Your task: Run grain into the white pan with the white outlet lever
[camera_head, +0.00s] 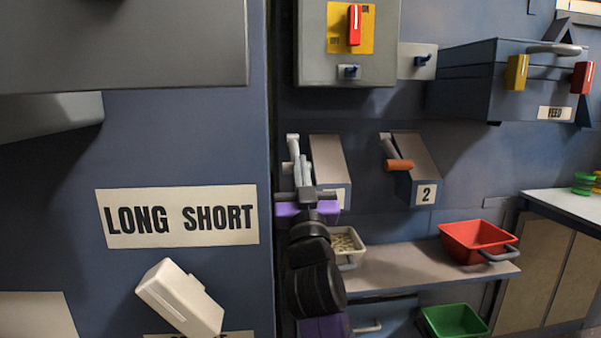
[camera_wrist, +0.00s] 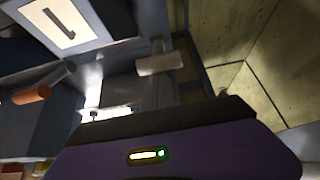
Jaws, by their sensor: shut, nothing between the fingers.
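The white outlet lever (camera_head: 293,146) is on outlet chute 1 (camera_head: 329,162). In the head view my gripper (camera_head: 304,183) is right in front of it and hides part of its grip. The lever's white grip (camera_wrist: 160,64) shows in the wrist view, just beyond my gripper's fingers. My gripper is shut with nothing between its fingers; I cannot tell whether it touches the grip. The white pan (camera_head: 357,256) stands on the shelf below chute 1, partly hidden by my arm. Pale grain (camera_head: 345,240) shows in it.
Outlet chute 2 (camera_head: 415,165), with an orange lever grip (camera_head: 400,165), is to the right. A red pan (camera_head: 474,236) stands on the shelf (camera_head: 385,272), and a green bin (camera_head: 453,320) is lower. A large blue panel (camera_head: 190,150) stands close on the left.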

